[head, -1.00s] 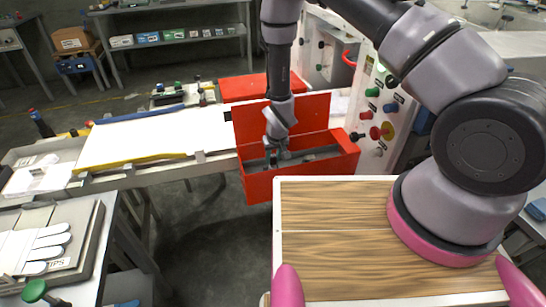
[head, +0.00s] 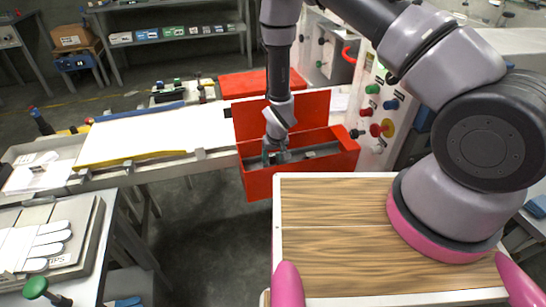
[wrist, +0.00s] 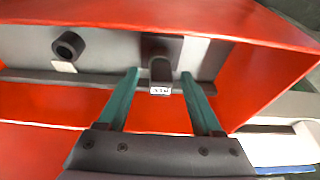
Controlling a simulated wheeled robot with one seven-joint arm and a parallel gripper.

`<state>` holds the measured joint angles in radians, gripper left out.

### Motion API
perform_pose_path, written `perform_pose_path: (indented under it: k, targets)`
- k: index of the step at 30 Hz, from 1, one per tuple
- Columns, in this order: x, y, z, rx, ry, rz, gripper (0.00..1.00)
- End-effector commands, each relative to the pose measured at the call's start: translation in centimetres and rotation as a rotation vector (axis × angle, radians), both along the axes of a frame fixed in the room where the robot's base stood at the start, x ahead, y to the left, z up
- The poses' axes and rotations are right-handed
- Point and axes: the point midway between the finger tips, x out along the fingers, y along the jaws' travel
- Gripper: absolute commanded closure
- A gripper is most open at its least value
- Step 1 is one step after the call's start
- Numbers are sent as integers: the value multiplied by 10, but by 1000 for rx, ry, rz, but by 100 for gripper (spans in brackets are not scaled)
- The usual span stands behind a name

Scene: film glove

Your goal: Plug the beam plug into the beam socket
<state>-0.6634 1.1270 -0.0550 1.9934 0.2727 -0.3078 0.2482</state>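My gripper (wrist: 160,74) is open in the wrist view, with its two green fingers apart. Between the fingertips is a short dark plug-like piece (wrist: 161,72) with a small white label, probably the beam plug. Gaps show on both sides of it. Its far end meets a dark block on the grey panel; I cannot tell whether it is seated there. A dark hollow round fitting (wrist: 68,45), possibly the beam socket, is on the panel to the left, above a pale tag. In the head view my gripper (head: 275,158) reaches into the open red box (head: 258,184), and the small parts are hard to make out.
The red box's raised lid (head: 312,108) stands behind my gripper. A white conveyor belt (head: 150,140) runs left of the box. A control panel with coloured knobs (head: 382,128) stands to its right. A table with flat white gloves (head: 35,245) is at lower left.

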Motion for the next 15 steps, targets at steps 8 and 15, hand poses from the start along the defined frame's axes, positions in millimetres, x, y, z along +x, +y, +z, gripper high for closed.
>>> perform_pose_path:
  k: [8,15]
  targets:
    - [0,0,2,0,0,0,34]
    - [-9,-2,36,1,-3,1,34]
